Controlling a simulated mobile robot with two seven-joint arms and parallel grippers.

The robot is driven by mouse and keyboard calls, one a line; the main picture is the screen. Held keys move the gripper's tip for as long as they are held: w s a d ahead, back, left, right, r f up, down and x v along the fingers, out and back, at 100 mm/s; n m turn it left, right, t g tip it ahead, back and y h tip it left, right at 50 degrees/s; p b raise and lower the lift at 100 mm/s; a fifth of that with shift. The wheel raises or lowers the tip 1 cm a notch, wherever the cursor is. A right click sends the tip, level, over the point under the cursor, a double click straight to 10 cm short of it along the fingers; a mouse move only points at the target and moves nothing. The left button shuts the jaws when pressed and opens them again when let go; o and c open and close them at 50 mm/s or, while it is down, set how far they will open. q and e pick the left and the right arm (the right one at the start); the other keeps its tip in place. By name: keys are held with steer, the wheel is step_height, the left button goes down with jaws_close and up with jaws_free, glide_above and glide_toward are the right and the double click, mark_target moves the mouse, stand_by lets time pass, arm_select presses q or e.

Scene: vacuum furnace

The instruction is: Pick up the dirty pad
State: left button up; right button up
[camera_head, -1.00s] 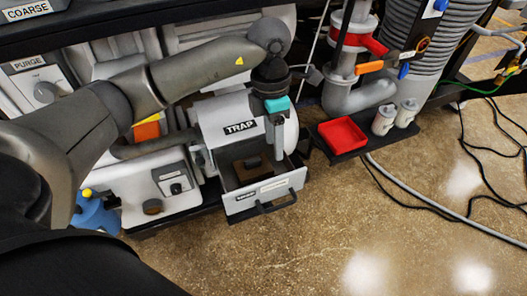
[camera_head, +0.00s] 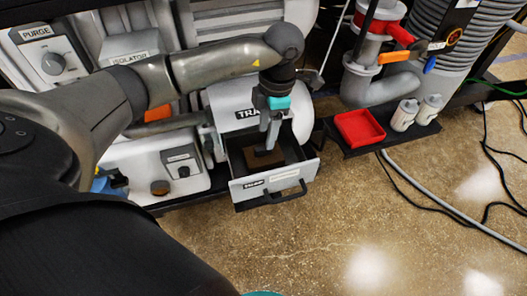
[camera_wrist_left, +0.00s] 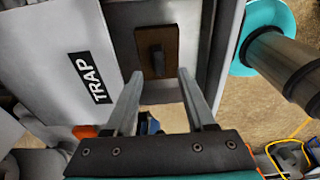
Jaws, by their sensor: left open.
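The dirty pad (camera_head: 255,160) is a flat brown block with a dark raised grip on top. It lies inside the open TRAP drawer (camera_head: 275,187). In the left wrist view the pad (camera_wrist_left: 146,65) shows ahead, with its grip roughly in line with the gap between the fingers. My left gripper (camera_head: 268,148) points down into the drawer, over the pad, and partly hides it. In the left wrist view its fingers (camera_wrist_left: 160,75) are apart with nothing between them. I cannot tell whether the fingertips touch the grip. My right gripper is not in view.
The white TRAP housing (camera_head: 230,97) stands just behind the drawer. A red tray (camera_head: 359,128) and two white containers (camera_head: 404,115) sit on a dark shelf to the right. A hose and cables run across the floor (camera_head: 330,240), which is otherwise clear in front.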

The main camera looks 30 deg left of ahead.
mark_target(264, 148)
arm_select(q)
step_height(264, 148, down, 2)
steer(key=shift+s+a+f+b, duration=0.1)
steer(key=shift+a+f+b, duration=0.1)
steer(key=shift+b, duration=0.3)
steer(key=shift+s+a+f+b, duration=0.1)
steer(key=shift+f+b, duration=0.35)
steer(key=shift+f, duration=0.8)
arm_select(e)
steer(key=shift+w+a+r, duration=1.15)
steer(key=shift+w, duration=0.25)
arm_select(q)
steer(key=shift+c, duration=0.3)
jaws_close()
